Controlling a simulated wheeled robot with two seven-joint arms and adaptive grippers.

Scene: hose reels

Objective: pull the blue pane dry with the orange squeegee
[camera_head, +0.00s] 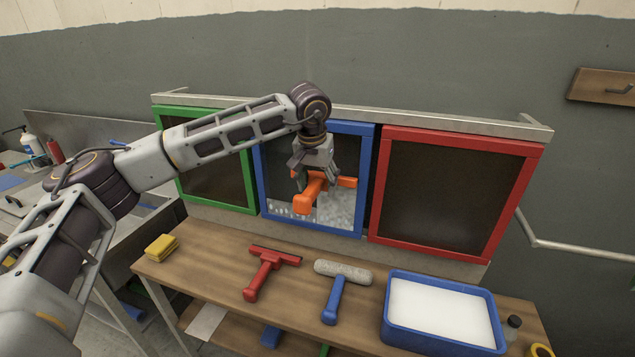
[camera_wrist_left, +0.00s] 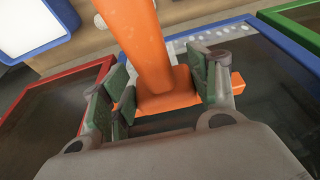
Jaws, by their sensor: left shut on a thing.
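The blue pane (camera_head: 366,150) stands between the green and red panes. Its upper part looks dark and clear; white foam (camera_head: 338,214) covers the lower part, with a row of white spots at lower left. My left gripper (camera_head: 314,176) is shut on the orange squeegee (camera_head: 306,203) in front of this pane. The squeegee handle points toward the head camera and down; its crosspiece lies near the glass, but I cannot tell if it touches. In the left wrist view the orange handle (camera_wrist_left: 147,45) passes between the fingers (camera_wrist_left: 160,92). My right gripper is out of view.
The green pane (camera_head: 250,180) and red pane (camera_head: 379,192) flank the blue one. On the bench lie a yellow sponge (camera_head: 161,247), red squeegee (camera_head: 264,273), blue-handled washer (camera_head: 332,301) and blue tray (camera_head: 398,336) of white liquid. A small bottle (camera_head: 513,325) stands right of the tray.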

